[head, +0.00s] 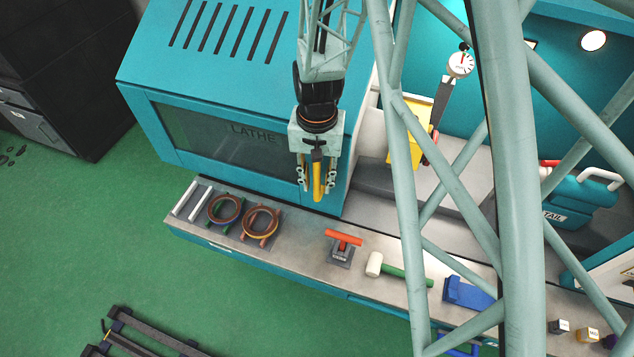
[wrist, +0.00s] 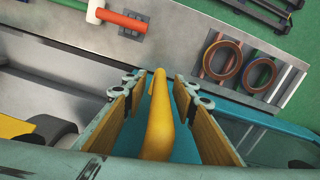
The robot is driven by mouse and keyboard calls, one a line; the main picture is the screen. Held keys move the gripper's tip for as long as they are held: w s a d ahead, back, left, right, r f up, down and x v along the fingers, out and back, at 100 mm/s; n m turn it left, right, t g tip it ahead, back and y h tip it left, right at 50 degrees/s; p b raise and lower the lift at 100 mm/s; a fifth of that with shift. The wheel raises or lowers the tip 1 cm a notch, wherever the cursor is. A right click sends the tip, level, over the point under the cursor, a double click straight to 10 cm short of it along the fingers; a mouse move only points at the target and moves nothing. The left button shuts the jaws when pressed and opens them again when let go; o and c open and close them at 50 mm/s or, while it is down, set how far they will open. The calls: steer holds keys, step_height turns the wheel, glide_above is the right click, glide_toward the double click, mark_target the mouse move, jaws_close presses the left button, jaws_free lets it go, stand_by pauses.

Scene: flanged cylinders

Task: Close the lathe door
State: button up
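The teal lathe door (head: 225,135), with a dark window marked LATHE, is at the left in the head view. The work area right of it lies open and uncovered. A yellow handle (head: 318,186) stands near the door's right edge. In the wrist view the yellow handle (wrist: 158,120) runs up the middle. My gripper (head: 316,178) is at the handle, one finger on each side. In the wrist view my gripper (wrist: 160,92) is open around the handle, with gaps visible on both sides. Part of the door is hidden behind my arm in the head view.
The front ledge holds two brown rings (head: 260,222), white bars (head: 193,200), a red-handled tool (head: 343,238), a white-headed mallet (head: 375,264) and a blue block (head: 468,293). A dial gauge (head: 460,64) stands inside the machine. Green floor (head: 90,230) is in front.

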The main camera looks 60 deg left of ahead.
jaws_close()
stand_by(0.4)
